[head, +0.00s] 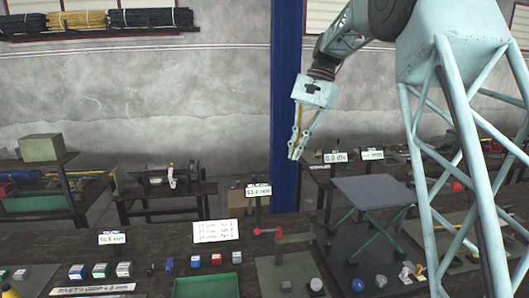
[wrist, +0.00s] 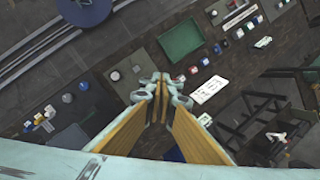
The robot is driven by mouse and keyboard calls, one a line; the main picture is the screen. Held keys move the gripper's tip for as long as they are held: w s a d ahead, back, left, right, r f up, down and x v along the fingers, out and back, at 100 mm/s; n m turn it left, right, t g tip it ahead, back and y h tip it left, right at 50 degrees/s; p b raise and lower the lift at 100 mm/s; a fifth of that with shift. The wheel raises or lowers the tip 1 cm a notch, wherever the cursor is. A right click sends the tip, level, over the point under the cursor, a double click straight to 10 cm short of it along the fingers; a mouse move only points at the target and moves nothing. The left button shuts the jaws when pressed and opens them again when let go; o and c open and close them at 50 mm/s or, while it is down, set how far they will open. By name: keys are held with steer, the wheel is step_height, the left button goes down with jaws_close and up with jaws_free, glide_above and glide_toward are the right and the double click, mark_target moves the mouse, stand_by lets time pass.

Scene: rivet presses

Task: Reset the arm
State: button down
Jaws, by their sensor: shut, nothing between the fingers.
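My gripper (head: 295,150) hangs from my arm at the upper middle of the head view, well above the bench, with its fingers pointing down. In the wrist view my gripper (wrist: 159,78) shows its two yellow-lined fingers meeting at the tips. It is shut and holds nothing. The workbench (head: 100,262) lies below it and touches none of it. The bench top is partly hidden behind my lattice column at the right of the head view.
A green tray (head: 207,287), a white text card (head: 216,231) and small coloured blocks (head: 101,270) are on the bench. A grey-topped stand with green legs (head: 372,190) is at right. A blue post (head: 286,110) rises behind my gripper. The air around my gripper looks clear.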

steer(key=s+d+r+n+t+h+b, duration=0.1)
steer(key=s+d+r+n+t+b, duration=0.15)
steer(key=s, duration=1.25)
steer(key=s+d+r+n+t+h+b, duration=0.15)
steer(key=s+d, duration=0.25)
steer(key=s, duration=1.1)
steer(key=s+d+f+b, duration=0.1)
steer(key=s+f, duration=0.3)
steer(key=s, duration=0.4)
steer(key=s+d+f+n+t+b, duration=0.1)
steer(key=s+d+f+b, duration=0.1)
steer(key=s+f, duration=0.3)
steer(key=s+d+f+n+h+b, duration=0.1)
steer(key=s+f, duration=0.4)
steer(key=s, duration=0.8)
steer(key=shift+d+f+t, duration=0.15)
steer(key=shift+d+t, duration=0.1)
steer(key=shift+t, duration=0.15)
